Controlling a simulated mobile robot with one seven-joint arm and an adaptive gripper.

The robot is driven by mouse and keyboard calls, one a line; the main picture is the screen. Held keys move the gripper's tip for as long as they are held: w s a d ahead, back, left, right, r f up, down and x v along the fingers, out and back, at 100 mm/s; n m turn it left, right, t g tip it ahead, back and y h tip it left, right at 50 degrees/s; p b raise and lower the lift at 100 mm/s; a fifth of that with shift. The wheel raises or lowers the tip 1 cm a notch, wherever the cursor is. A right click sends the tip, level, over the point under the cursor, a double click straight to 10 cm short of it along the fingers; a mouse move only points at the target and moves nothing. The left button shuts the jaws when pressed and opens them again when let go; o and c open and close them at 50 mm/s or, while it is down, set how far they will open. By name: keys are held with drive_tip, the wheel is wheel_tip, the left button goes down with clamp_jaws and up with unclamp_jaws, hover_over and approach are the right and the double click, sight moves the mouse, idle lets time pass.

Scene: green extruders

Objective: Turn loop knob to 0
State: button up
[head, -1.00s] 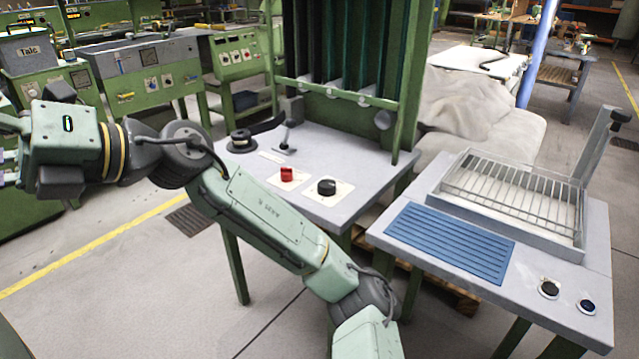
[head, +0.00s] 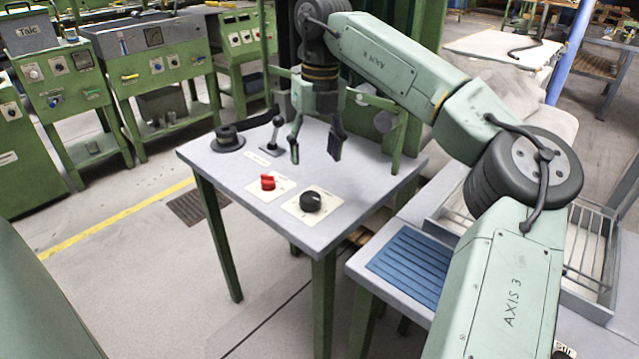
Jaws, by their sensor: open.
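On the small grey table, a red knob (head: 267,182) sits on a pale label plate, and a black round knob (head: 310,201) sits on another plate to its right. The label lettering is too small to read, so I cannot tell which one is the loop knob. My gripper (head: 315,152) points down above the back part of the table, behind both knobs. Its fingers are spread apart with nothing between them, and it touches neither knob.
A black lever (head: 272,135) and a black round fitting (head: 228,138) stand at the table's back left. The grey table (head: 215,165) has bare space at its front left. A blue ribbed mat (head: 412,262) lies on the neighbouring table at right, beside a wire rack (head: 600,225).

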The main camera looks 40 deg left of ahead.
sight(310, 196)
drive_tip(key=f, duration=0.7)
drive_tip(key=s+f, duration=0.1)
drive_tip(key=f, duration=0.2)
drive_tip(key=shift+s+a+f+p, duration=0.1)
drive_tip(key=shift+a+f+p, duration=0.1)
drive_tip(key=shift+p, duration=0.2)
drive_tip(key=shift+c, duration=0.3)
drive_tip(key=shift+r, duration=0.1)
drive_tip(key=c, duration=1.1)
